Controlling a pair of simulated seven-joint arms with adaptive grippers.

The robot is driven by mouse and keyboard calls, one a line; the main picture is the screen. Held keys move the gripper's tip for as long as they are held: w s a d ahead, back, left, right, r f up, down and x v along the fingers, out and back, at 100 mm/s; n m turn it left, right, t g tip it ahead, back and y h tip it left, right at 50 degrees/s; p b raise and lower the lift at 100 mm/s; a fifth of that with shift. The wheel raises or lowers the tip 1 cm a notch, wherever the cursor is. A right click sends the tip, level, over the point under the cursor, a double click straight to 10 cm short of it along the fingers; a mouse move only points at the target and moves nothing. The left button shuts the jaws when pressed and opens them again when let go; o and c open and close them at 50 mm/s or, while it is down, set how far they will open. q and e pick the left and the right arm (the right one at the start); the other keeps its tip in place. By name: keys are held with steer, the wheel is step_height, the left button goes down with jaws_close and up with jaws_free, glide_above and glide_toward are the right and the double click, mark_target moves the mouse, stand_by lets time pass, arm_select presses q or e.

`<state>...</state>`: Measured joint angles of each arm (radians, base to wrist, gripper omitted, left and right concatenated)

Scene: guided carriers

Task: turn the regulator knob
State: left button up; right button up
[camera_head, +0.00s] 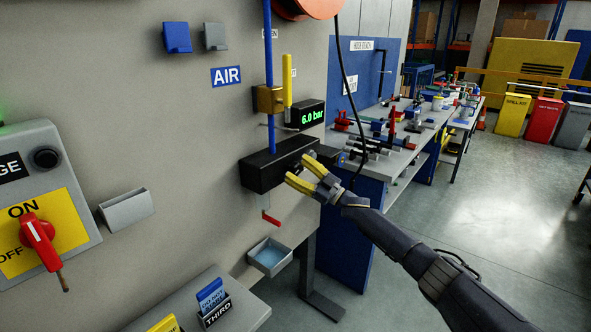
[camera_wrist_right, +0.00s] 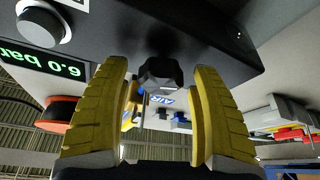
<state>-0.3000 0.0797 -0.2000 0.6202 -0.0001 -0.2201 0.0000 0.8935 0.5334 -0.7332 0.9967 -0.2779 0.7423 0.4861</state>
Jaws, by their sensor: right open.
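A black regulator box (camera_head: 262,172) is mounted on the wall under the blue air pipe. The green 6.0 bar display (camera_head: 306,115) is just above it; it also shows in the right wrist view (camera_wrist_right: 45,60). My right gripper (camera_head: 302,173) is open in front of the box's right part. In the right wrist view a dark faceted piece (camera_wrist_right: 160,74) shows between the open yellow fingers, with no clear contact. A round grey-faced knob (camera_wrist_right: 40,27) on the box is outside the fingers. I cannot tell which is the regulator knob. My left gripper is not in view.
A yellow valve handle (camera_head: 287,80) stands above the box, and a red handle (camera_head: 271,217) hangs below it. A small tray (camera_head: 283,266) is lower on the wall. A red switch (camera_head: 38,238) is at far left. A cluttered workbench (camera_head: 395,165) stands behind.

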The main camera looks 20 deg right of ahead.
steer(key=shift+w+a+r, duration=0.1)
steer(key=shift+w+a, duration=0.15)
steer(key=shift+a, duration=0.05)
steer(key=c, duration=1.2)
